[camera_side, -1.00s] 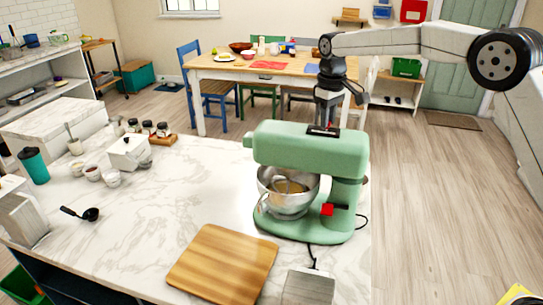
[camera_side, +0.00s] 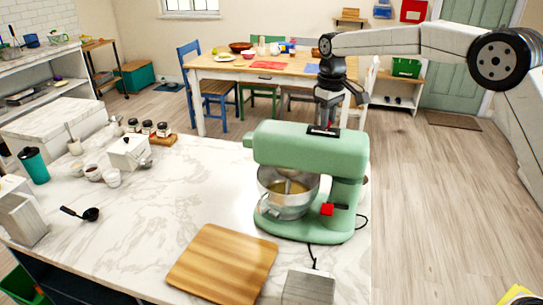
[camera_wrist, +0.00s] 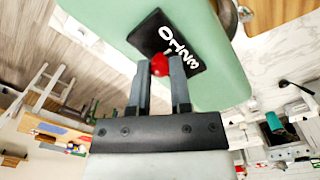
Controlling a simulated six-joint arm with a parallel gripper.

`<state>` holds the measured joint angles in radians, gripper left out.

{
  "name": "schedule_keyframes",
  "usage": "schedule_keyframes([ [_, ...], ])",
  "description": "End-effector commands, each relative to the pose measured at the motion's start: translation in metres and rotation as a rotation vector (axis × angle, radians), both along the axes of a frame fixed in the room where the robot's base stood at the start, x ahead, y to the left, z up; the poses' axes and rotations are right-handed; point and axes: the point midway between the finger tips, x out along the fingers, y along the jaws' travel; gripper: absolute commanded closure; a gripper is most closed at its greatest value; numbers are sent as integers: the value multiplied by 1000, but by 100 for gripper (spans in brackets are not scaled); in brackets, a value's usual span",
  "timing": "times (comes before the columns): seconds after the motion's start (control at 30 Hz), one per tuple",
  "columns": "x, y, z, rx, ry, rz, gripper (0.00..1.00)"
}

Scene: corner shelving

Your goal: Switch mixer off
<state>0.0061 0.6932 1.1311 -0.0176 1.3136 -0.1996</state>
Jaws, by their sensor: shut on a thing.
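The green stand mixer (camera_side: 305,150) stands on the marble counter with its head level over a steel bowl (camera_side: 287,205). A beater reaches down into yellowish contents in the bowl. My gripper (camera_side: 324,124) points down onto a black plate on top of the head. In the wrist view, this black plate (camera_wrist: 188,50) carries white numbers. My gripper (camera_wrist: 160,70) has its two fingers on either side of a small red knob (camera_wrist: 159,64) at the plate's edge and is shut on it. The number by the knob is partly hidden.
The counter's middle is clear.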

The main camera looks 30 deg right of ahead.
Motion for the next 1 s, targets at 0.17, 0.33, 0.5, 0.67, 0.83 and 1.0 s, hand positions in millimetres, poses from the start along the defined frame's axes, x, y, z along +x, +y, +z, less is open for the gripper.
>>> schedule_keyframes([
  [0.17, -4, -4, 2, -1, -1, -1, 100],
  [0.33, -12, -12, 2, -1, -1, -2, 100],
  [0.5, -14, -14, 1, -2, 1, -1, 100],
  [0.67, -14, -15, 1, -4, 3, -1, 72],
  [0.83, -14, -14, 1, -3, 3, -1, 39],
  [1.0, -13, -14, 0, -1, 1, -1, 39],
])
